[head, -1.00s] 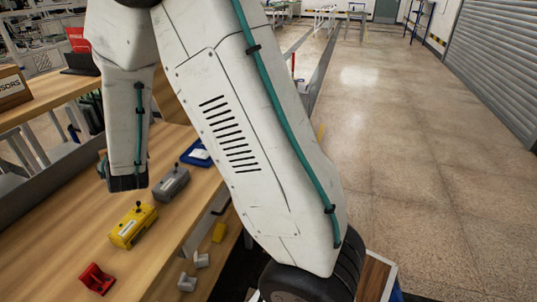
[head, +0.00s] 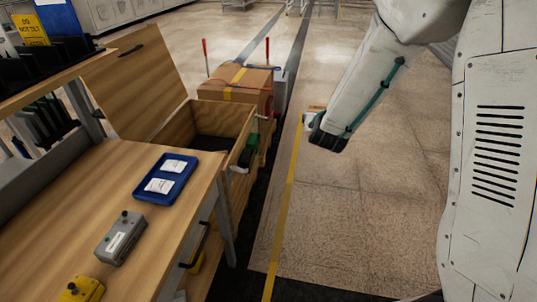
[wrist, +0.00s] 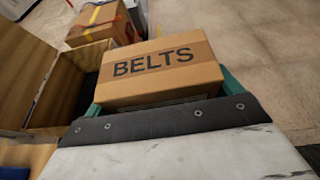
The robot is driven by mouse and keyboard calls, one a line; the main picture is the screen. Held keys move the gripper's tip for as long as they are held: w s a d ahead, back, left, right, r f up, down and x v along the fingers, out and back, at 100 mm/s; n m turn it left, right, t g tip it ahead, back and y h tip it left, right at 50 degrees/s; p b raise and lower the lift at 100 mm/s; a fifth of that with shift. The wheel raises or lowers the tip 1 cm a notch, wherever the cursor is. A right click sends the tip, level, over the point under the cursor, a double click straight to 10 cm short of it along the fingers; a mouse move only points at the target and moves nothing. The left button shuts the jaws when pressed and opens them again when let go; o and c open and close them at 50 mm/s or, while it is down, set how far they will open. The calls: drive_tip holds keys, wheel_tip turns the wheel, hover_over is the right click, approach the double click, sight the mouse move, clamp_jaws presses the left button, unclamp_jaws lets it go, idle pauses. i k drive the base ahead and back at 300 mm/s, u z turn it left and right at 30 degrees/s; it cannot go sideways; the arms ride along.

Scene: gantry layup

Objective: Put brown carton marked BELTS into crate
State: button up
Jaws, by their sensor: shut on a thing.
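The brown carton marked BELTS (wrist: 160,72) is between the teal fingers of my gripper (wrist: 165,92) in the wrist view, label facing up. In the head view my gripper (head: 318,122) hangs over the floor at right of centre, and a small edge of the carton (head: 315,109) shows past it. The wooden crate (head: 184,122) stands left of my gripper, its lid raised on the left and its inside dark. The crate (wrist: 94,54) also shows at the left of the wrist view, apart from the carton. The fingertips are mostly hidden by the carton.
A larger strapped carton (head: 238,83) stands behind the crate, with red-handled posts near it. The workbench (head: 75,205) at left holds a blue tray (head: 186,167), a grey box (head: 120,238) and a yellow box (head: 82,290). The floor (head: 340,220) at right is open.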

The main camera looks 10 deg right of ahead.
sight(230, 148)
drive_tip(key=z, duration=0.65)
drive_tip(key=i, duration=4.55)
drive_tip(key=u, duration=3.55)
drive_tip(key=i, duration=0.5)
